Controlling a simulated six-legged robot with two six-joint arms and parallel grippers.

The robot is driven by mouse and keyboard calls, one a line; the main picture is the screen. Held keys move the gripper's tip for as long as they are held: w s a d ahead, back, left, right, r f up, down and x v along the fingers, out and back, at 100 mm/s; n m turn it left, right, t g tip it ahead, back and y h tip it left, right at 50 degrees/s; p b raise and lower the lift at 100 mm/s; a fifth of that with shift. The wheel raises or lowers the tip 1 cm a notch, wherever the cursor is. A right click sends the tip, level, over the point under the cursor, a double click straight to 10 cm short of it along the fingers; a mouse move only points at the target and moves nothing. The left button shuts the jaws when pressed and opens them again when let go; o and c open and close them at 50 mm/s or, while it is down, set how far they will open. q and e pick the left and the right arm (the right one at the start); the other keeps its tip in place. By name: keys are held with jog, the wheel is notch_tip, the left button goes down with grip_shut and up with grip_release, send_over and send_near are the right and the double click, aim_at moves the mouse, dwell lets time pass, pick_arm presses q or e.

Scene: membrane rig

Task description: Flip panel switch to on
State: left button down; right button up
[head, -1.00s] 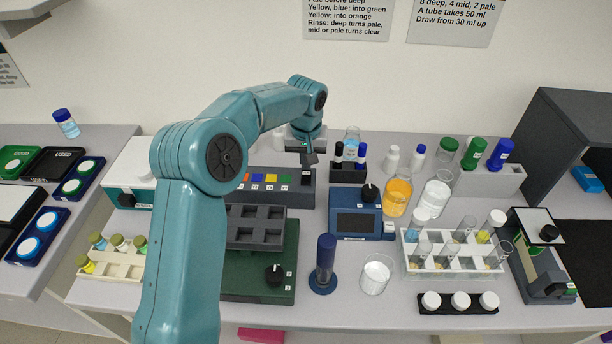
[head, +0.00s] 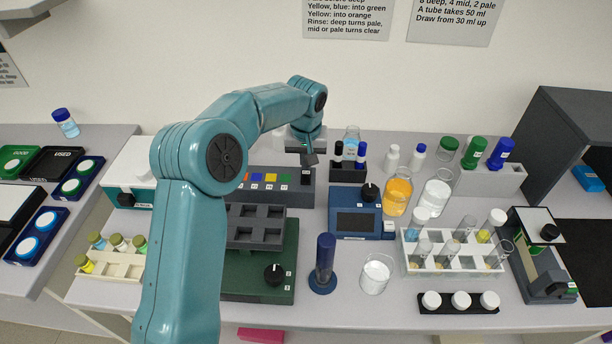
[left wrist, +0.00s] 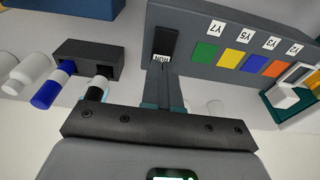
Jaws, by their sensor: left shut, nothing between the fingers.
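The switch panel (head: 268,198) is a long dark grey box with a row of coloured squares, standing behind the dark tray block. Its black switch (left wrist: 166,41) is at one end in the left wrist view, beside a RUN label. The switch also shows at the panel's right end in the head view (head: 306,178). My left gripper (left wrist: 167,72) is shut and empty, its fingertips close to the switch and label. In the head view the gripper (head: 311,161) is just above and behind the switch. I cannot tell whether it touches, or which way the switch is set. My right gripper is not in view.
A small black rack (head: 347,174) with capped vials stands just right of the panel. A blue device (head: 355,222) with a screen and knob is in front of it. Beakers with orange (head: 397,195) and clear liquid stand further right. The air above the panel is open.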

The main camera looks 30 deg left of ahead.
pick_arm(q)
jog(key=shift+s+f+b, duration=0.1)
jog(key=shift+f+b, duration=0.4)
jog(key=shift+f, duration=0.2)
dwell(0.4)
notch_tip(320, 180, up, 2)
jog(key=shift+p, duration=0.95)
notch_tip(320, 180, up, 2)
jog(key=shift+r+p, duration=0.25)
jog(key=shift+p, duration=0.65)
notch_tip(320, 180, up, 2)
jog(key=shift+r+p, duration=0.1)
jog(key=shift+p, duration=0.75)
jog(key=shift+r, duration=0.25)
jog(key=shift+f, duration=0.15)
